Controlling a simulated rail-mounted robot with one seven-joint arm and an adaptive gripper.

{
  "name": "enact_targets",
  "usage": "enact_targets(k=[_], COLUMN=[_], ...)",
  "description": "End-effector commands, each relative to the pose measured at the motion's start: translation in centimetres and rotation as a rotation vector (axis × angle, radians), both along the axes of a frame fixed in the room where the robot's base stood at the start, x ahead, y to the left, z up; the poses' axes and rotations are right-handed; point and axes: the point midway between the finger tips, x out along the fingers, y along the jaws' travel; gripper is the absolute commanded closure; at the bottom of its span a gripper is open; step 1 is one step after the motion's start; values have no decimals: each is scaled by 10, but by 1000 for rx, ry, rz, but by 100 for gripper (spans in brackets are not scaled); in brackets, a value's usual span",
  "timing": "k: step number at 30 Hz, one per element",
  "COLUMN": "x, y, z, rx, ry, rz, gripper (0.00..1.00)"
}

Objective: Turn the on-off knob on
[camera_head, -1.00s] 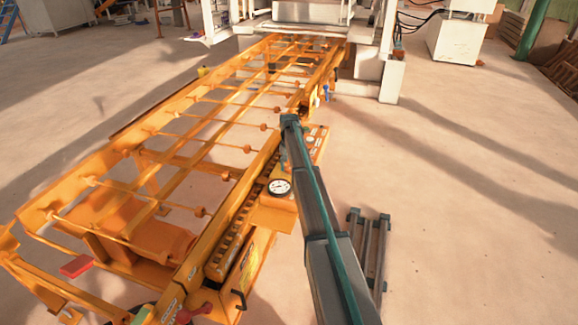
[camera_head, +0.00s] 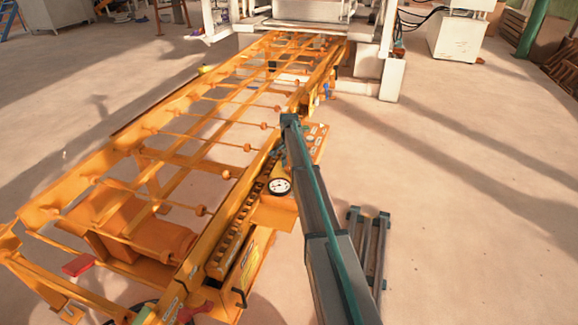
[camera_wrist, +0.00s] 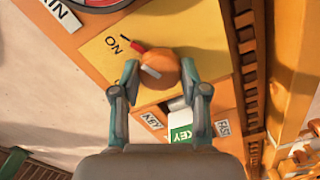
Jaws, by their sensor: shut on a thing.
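The on-off knob (camera_wrist: 163,69) is a round orange knob on a yellow panel (camera_wrist: 93,58) in the wrist view. A short white mark on it faces left. An "ON" label (camera_wrist: 114,45) is at its upper left, and a second label below that is mostly hidden by a finger. My gripper (camera_wrist: 160,77) has one teal fingertip on each side of the knob and is shut on it. In the head view my arm reaches over the orange machine's side; the knob and fingers cannot be made out there.
A round gauge (camera_head: 279,187) sits on the control box near my arm. The orange roller frame (camera_head: 200,170) lies left of my arm. Open floor is at the right.

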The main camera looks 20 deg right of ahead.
Motion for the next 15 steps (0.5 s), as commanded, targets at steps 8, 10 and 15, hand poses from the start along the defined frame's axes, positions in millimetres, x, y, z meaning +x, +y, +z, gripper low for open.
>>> enact_targets(k=[8, 10, 15], x=[1, 1, 1], y=[-1, -1, -1], z=[1, 1, 0], rx=[-1, -1, -1], ry=[-3, -3, -3], rz=[-7, -7, -6], gripper=[91, 91, 36])
